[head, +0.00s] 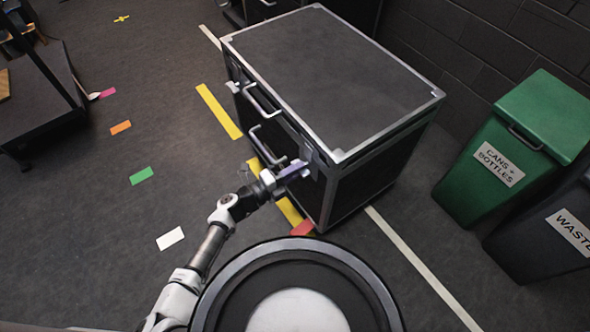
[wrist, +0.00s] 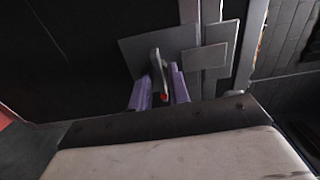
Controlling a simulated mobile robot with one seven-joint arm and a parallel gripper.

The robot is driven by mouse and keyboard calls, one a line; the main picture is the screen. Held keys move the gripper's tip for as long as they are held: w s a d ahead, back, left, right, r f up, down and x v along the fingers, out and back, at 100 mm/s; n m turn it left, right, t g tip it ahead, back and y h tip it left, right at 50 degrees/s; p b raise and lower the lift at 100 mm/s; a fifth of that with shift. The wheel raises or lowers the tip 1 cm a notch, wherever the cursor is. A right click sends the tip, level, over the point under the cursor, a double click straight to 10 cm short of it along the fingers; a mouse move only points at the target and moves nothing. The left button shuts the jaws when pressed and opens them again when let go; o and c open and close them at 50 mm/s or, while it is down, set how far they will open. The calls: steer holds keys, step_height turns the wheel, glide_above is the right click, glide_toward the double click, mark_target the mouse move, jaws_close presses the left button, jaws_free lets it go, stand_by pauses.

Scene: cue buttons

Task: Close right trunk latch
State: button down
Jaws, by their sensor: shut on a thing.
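The black trunk (head: 330,65) with silver metal edges stands in the middle of the head view, its lid down. My gripper (head: 293,171) is at the right end of the trunk's front face, by the right latch. In the wrist view, my gripper's purple fingers (wrist: 160,90) are on either side of a grey latch lever (wrist: 155,65) with a red tip. The fingers are shut on this lever. A flat grey latch plate (wrist: 220,55) lies behind it on the dark trunk face. In the head view the latch is mostly hidden by my gripper.
Two silver handles (head: 268,125) stick out from the trunk front, left of my gripper. A green bin (head: 470,185) and a dark waste bin (head: 530,255) stand at the right. Floor left of the trunk is clear, with coloured tape marks. A dark stand (head: 40,105) is at far left.

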steer(key=c, duration=1.6)
jaws_free()
steer(key=shift+o, duration=0.2)
steer(key=b+v, duration=0.2)
steer(key=v, duration=1.1)
steer(key=shift+s+a, duration=0.25)
steer(key=shift+a, duration=0.05)
